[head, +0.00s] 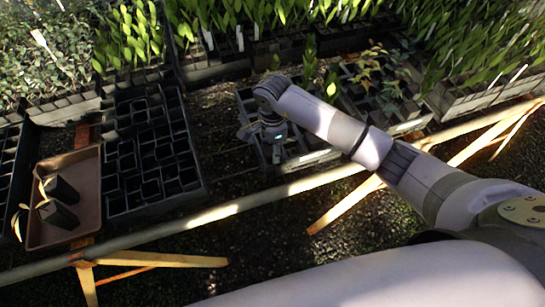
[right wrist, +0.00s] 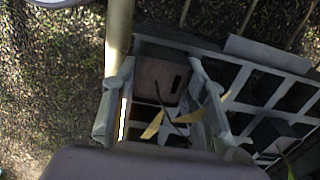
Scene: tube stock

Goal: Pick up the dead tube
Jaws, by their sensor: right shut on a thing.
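My right gripper (head: 274,138) is low over the near side of a tube crate (head: 318,157) in the head view. In the right wrist view the right gripper (right wrist: 160,85) has a finger on each side of the dead tube (right wrist: 160,75). It is shut on this tube. A thin dark stem with yellowed leaves (right wrist: 153,124) shows between the fingers. I cannot tell whether the tube is clear of its cell. In the head view the gripper and arm hide it. My left gripper is not in view.
A brown tray (head: 88,165) at the left holds two black tubes (head: 60,202) lying with yellowed leaves. A black crate of empty-looking tubes (head: 150,150) stands beside it. Green seedlings (head: 130,35) fill crates behind. A bench rail (head: 215,213) runs along the front.

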